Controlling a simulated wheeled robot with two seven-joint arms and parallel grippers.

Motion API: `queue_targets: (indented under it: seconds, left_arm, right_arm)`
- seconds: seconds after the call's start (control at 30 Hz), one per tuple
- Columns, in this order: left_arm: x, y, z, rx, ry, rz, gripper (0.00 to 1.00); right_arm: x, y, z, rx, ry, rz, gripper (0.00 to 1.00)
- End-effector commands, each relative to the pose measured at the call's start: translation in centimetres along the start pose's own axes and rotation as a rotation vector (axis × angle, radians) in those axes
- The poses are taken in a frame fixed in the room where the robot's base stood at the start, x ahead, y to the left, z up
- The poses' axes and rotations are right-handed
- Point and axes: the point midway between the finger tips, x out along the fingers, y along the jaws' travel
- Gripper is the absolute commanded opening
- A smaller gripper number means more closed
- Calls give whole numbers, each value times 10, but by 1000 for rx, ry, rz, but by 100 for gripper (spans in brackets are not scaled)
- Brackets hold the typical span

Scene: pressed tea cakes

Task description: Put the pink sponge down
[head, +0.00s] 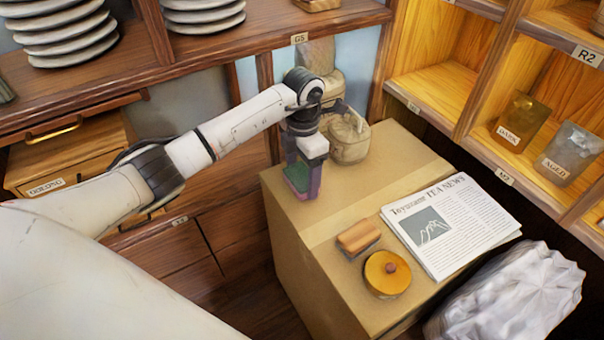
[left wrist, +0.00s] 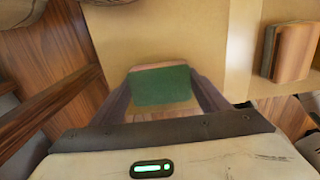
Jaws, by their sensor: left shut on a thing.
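The pink sponge (head: 297,176) has a green layer and is held in my left gripper (head: 302,185) at the back left of the cardboard box. In the left wrist view the sponge (left wrist: 160,85) sits between the two fingers of the left gripper (left wrist: 165,95), green face towards the camera with a thin pink edge beyond. The gripper is shut on it and points down at the box top. I cannot tell whether the sponge touches the box. My right gripper is not in view.
The cardboard box (head: 285,225) holds a tan pot-like object (head: 348,138) behind the gripper, a brown block (head: 358,237), a round yellow lidded thing (head: 388,280) and a newspaper (head: 455,240). Shelves stand behind and right. A white crumpled bag (head: 510,295) lies right. The box's middle is clear.

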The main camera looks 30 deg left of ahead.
Motion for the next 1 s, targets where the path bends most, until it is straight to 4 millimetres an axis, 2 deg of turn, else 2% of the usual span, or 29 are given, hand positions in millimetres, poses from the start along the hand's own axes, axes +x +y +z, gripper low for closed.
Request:
queue_targets:
  seconds: [0.1, 0.13, 0.23, 0.5, 0.63, 0.77, 1.0]
  left_arm:
    - [4, 0, 0, 0, 0, 1, 51]
    - [4, 0, 0, -1, 0, 1, 71]
    - [3, 0, 0, -1, 0, 1, 88]
    - [2, 0, 0, 0, 0, 1, 88]
    - [-5, 0, 0, 0, -2, 1, 88]
    - [-26, 2, 0, 0, -3, 4, 88]
    - [-78, 1, 0, 0, -3, 4, 88]
  right_arm:
    - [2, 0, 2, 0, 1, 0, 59]
    - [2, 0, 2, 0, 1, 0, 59]
    - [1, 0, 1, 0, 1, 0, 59]
    - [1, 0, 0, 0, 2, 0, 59]
    - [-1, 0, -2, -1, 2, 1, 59]
    - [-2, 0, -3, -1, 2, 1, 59]
    - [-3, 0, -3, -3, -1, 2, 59]
